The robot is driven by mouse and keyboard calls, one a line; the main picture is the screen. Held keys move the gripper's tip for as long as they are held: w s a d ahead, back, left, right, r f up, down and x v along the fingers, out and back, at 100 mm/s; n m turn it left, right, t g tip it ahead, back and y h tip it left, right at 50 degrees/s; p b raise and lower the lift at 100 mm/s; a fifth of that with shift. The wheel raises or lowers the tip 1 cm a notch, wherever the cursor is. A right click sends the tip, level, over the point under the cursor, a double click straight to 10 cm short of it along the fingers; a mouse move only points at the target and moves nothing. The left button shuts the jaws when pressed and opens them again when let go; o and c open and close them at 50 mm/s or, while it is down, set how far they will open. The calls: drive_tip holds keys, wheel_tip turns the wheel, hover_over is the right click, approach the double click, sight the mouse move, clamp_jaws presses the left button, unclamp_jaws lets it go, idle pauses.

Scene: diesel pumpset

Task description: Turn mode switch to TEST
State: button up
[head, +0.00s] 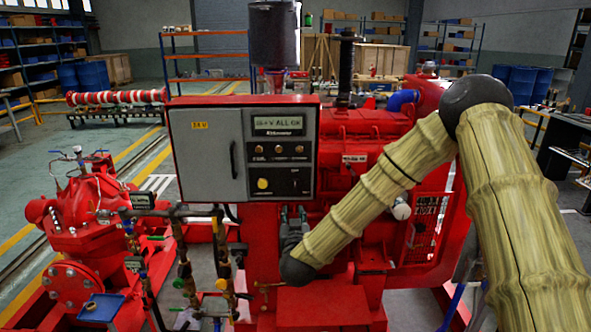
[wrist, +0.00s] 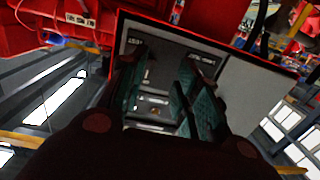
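The red control box (head: 318,150) stands in the middle of the head view. Its dark panel (head: 281,155) has a lit display (head: 278,126), a row of small round controls, a yellow knob (head: 263,184) and a small dark switch (head: 295,183) at lower right. The labels are too small to read, so I cannot tell which control is the mode switch. My gripper (head: 292,212) is just below the panel's lower edge, pointing up. In the wrist view my gripper (wrist: 160,72) is open, with the panel (wrist: 165,65) showing between its teal finger pads. Nothing is held.
A grey door (head: 208,155) with a handle fills the box's left half. Pipes and valves (head: 184,265) stand at lower left, beside a red pump (head: 85,225). The red engine (head: 370,130) is behind my arm. A red ledge (head: 325,305) lies below the gripper.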

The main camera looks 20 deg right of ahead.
approach(295, 184)
drive_tip(key=s+f, duration=0.1)
drive_tip(key=shift+t+h, duration=0.3)
drive_tip(key=shift+h, duration=0.1)
drive_tip(key=p+x, duration=0.1)
drive_tip(key=x, duration=0.2)
drive_tip(key=p+x, duration=0.2)
drive_tip(key=x, duration=0.2)
drive_tip(key=p+x, duration=0.1)
drive_tip(key=x, duration=0.2)
drive_tip(key=shift+w+a+r+p, duration=0.15)
drive_tip(key=shift+w+p, duration=0.15)
drive_tip(key=shift+w, duration=0.15)
clamp_jaws()
